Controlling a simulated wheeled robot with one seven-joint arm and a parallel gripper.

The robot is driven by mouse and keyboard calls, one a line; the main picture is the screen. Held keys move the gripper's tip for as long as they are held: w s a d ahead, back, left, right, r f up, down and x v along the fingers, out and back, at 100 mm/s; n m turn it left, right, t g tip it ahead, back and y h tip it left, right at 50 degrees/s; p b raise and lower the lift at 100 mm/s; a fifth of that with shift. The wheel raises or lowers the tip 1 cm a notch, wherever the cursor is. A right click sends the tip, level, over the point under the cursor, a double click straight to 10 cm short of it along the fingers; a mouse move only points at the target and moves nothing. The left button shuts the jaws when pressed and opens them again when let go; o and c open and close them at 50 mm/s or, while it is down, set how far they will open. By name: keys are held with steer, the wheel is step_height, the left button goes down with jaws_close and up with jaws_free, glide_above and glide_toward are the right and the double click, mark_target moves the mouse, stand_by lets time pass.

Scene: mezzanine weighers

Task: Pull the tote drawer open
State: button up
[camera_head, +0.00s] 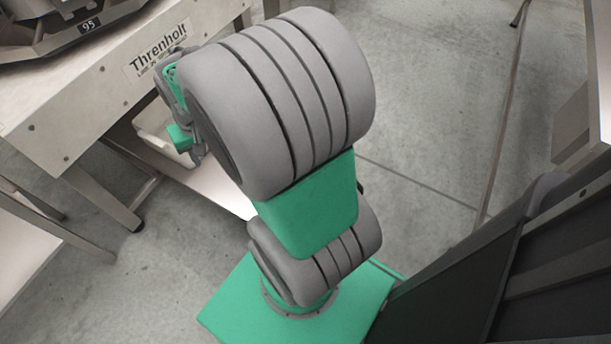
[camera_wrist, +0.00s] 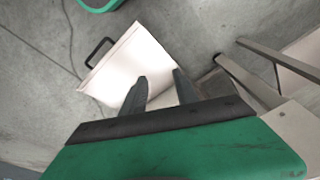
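The tote drawer (camera_wrist: 128,60) shows in the wrist view as a pale, flat-sided shape with a black bar handle (camera_wrist: 98,52) at its upper left end. My gripper (camera_wrist: 159,75) is open, its two dark fingers apart in front of the drawer's pale surface. The handle lies beyond and left of the fingers, apart from them. Nothing is seen held. In the head view, pale drawer parts (camera_head: 222,187) show below the bench, and my arm hides much of them. The handle is hidden there.
The metal bench (camera_head: 95,95) marked "Threnholt" stands at the left, with its leg (camera_head: 108,200) near the drawer. Bench legs (camera_wrist: 250,78) show at the right in the wrist view. Grey concrete floor (camera_head: 440,120) is clear to the right of my arm.

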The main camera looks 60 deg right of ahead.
steer(key=s+d+f+m+b, duration=0.15)
steer(key=d+f+m, duration=0.25)
steer(key=d+f, duration=0.7)
steer(key=s+d+f+m, duration=0.2)
steer(key=d+f+m, duration=0.2)
steer(key=d+f, duration=0.7)
steer(key=s+d+f+m+b, duration=0.1)
steer(key=s+f, duration=0.1)
steer(key=f, duration=0.4)
steer(key=s+d+f+m+b, duration=0.1)
steer(key=s+d+f+m, duration=0.1)
steer(key=f, duration=0.3)
steer(key=s+d+f+m+b, duration=0.1)
steer(key=s+d+f, duration=0.1)
steer(key=f, duration=0.4)
steer(key=shift+f, duration=0.35)
steer(key=shift+w+f, duration=0.15)
steer(key=shift+f, duration=0.3)
steer(key=shift+c, duration=0.5)
jaws_close()
